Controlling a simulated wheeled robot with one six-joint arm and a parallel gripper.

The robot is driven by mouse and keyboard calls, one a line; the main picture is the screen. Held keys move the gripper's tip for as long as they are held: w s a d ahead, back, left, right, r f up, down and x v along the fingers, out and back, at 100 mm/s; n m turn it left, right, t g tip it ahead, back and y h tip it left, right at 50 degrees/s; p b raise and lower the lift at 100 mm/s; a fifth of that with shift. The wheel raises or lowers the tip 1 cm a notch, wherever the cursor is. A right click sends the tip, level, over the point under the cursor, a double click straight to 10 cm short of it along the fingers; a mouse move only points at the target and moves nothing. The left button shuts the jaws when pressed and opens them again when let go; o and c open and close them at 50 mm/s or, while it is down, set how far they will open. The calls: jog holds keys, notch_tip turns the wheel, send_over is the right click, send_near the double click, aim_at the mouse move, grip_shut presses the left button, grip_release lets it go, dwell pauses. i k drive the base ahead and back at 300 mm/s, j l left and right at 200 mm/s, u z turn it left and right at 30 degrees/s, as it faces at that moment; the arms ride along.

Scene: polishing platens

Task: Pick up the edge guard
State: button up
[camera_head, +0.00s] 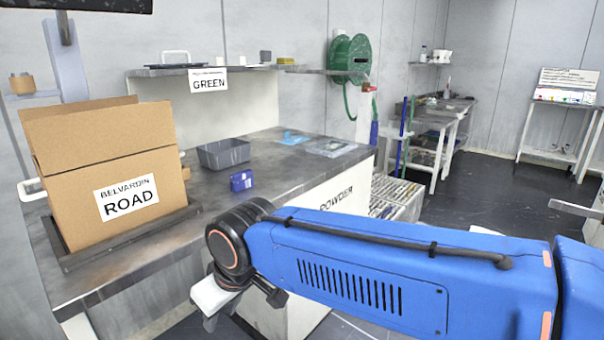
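I cannot tell for sure which thing is the edge guard. A small dark-blue block-like piece (241,180) with a pale mark sits on the grey bench top (270,185), near its front edge. A flat light-blue piece (292,138) lies farther back on the bench. My gripper (222,318) hangs at the lower left, in front of the bench and lower in the picture than the dark-blue piece. A pale block shows at my wrist; I cannot tell whether it is part of the gripper or held. The fingertips are mostly hidden or cut off.
A cardboard box (105,165) labelled BELVARDIN ROAD stands in a dark tray (130,238) at the bench's left. A grey bin (223,153) and a clear flat case (331,148) are on the bench. A shelf labelled GREEN (209,80) stands behind. Bare bench top surrounds the dark-blue piece.

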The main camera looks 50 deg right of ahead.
aim_at(243, 180)
jog(key=i+j+z, duration=0.1)
jog(key=z, duration=0.3)
jog(key=i+j+z, duration=0.15)
jog(key=z, duration=0.25)
jog(key=i+j+z, duration=0.1)
jog(key=j+z, duration=0.15)
jog(key=z, duration=0.15)
